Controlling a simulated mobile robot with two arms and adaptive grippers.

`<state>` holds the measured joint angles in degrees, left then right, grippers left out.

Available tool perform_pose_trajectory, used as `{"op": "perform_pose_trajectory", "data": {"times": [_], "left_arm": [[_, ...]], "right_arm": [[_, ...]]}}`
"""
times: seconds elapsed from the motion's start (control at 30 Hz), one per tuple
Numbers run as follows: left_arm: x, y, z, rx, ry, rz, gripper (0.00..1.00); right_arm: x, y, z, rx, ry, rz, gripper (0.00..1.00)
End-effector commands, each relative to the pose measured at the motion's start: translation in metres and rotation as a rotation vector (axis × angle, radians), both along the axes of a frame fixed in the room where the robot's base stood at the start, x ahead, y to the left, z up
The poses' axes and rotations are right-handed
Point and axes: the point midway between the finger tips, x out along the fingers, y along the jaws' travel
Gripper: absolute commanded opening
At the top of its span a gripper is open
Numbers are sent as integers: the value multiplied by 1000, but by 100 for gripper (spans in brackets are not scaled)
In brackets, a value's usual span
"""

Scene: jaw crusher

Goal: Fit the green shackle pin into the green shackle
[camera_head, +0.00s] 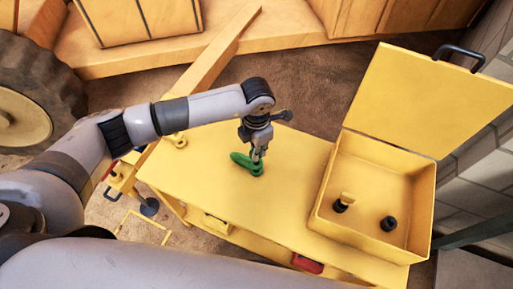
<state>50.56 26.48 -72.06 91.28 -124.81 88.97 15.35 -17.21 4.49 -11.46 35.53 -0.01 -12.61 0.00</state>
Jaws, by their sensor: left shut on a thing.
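My left gripper (257,156) points down over the yellow work table, shut at the green parts. The green shackle (243,161) lies on the table top directly under and beside the fingertips. A small green piece at the fingertips appears to be the green shackle pin. The pin is mostly hidden by the fingers and blends with the shackle, so I cannot tell whether it is inside the shackle's holes. My right gripper is not in view.
An open yellow box (330,222) with its lid raised stands on the table's right and holds small dark parts (388,223). A yellow beam (215,55) lies behind the table. The table top (225,195) in front of the shackle is clear.

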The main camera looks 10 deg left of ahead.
Motion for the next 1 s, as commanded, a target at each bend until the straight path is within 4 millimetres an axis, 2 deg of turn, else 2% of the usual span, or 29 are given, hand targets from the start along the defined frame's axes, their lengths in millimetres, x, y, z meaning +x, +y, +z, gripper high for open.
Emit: {"op": "perform_pose_trajectory", "data": {"times": [1.0], "left_arm": [[0,0,-26,-1,-1,0,0]], "right_arm": [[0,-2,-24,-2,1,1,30]]}}
